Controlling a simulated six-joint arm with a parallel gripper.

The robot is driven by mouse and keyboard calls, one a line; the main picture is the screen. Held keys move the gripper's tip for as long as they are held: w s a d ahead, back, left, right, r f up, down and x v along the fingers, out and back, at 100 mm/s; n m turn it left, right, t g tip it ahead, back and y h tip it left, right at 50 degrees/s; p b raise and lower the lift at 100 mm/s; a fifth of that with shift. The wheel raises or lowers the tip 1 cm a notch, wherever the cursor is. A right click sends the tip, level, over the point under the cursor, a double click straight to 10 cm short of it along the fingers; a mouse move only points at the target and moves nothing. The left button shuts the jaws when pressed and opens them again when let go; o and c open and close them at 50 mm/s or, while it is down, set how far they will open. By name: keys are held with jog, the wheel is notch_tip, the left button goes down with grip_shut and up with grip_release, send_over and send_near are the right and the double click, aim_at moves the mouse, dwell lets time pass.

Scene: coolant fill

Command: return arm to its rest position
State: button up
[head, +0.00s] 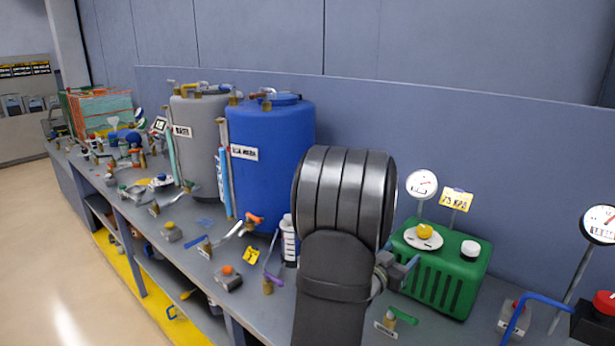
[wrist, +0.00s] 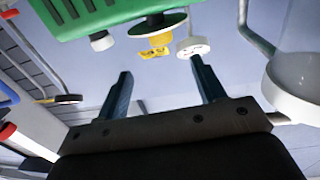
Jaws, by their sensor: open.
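My arm (head: 338,270) rises from the front edge of the head view and stands before the back wall. My gripper (head: 405,268) shows only partly beside the arm, close to the left side of the green box (head: 455,285); whether it touches the box cannot be told there. In the wrist view my gripper (wrist: 165,83) has its two fingers wide apart with nothing between them. The wrist picture looks upside down, with the green box (wrist: 90,15) at its top, beyond the fingertips.
The green box carries a yellow knob (head: 425,231), a white cap (head: 470,248) and a gauge (head: 422,185). A blue tank (head: 270,150) and a grey tank (head: 200,130) stand left of my arm. Small valves and fittings crowd the bench. A red-capped part (head: 604,303) stands at right.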

aim_at(427, 229)
jog(key=x, duration=1.6)
jog(key=shift+w+d, duration=0.15)
jog(key=shift+d, duration=0.05)
jog(key=v, duration=1.7)
jog(key=x, duration=1.7)
jog(key=shift+w+d, duration=0.1)
jog(key=shift+n+t+y, duration=0.7)
jog(key=s+a+r+m+g+h, duration=0.1)
jog(key=s+a, duration=1)
jog(key=a, duration=0.1)
jog(key=shift+a+h, duration=0.2)
jog(key=shift+h, duration=0.2)
